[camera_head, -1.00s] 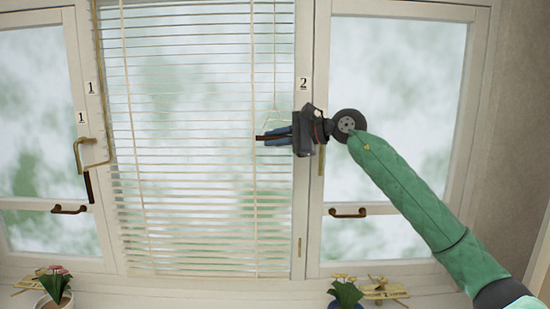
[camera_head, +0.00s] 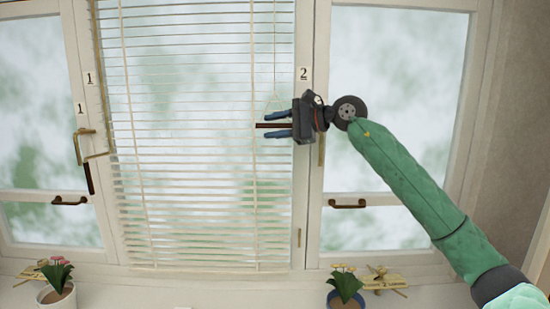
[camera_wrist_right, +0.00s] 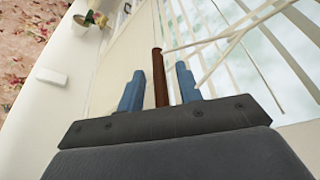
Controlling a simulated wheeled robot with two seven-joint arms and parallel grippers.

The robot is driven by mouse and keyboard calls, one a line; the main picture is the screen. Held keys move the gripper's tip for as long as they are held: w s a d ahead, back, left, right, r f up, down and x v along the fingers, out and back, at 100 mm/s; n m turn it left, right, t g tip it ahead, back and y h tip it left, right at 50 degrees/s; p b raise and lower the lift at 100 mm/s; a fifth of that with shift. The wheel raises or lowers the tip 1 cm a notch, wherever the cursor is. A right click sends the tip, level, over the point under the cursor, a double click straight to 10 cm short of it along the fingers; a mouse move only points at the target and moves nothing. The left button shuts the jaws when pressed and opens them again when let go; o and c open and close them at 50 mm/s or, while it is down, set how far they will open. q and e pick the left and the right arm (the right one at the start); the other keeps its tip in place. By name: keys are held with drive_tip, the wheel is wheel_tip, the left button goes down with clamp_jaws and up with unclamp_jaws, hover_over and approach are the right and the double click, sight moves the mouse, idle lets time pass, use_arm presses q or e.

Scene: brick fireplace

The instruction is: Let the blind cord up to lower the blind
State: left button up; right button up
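The white slatted blind (camera_head: 190,205) hangs over the middle window, its lowest slats close above the sill. A thin pale cord (camera_head: 275,55) runs down its right side. A brown stick-like cord handle (camera_head: 270,125) lies between the two blue fingers of my right gripper (camera_head: 276,124), beside the post marked 2. In the right wrist view the handle (camera_wrist_right: 160,76) stands between the spread fingers (camera_wrist_right: 157,88), with a gap on each side. My right gripper is open around it. My left gripper is not in view.
Side windows with brass handles (camera_head: 348,204) flank the blind. Another brown handle (camera_head: 89,178) hangs at the left post marked 1. Flower pots (camera_head: 57,296) (camera_head: 345,300) and small yellow model planes (camera_head: 384,281) stand on the sill.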

wheel_tip(320, 180, down, 33)
drive_tip(key=p, duration=0.8)
drive_tip(key=shift+r, duration=0.2)
drive_tip(key=shift+s, duration=0.1)
idle(0.4)
drive_tip(key=b+v, duration=0.4)
drive_tip(key=v, duration=0.5)
drive_tip(key=shift+r, duration=0.15)
idle(0.7)
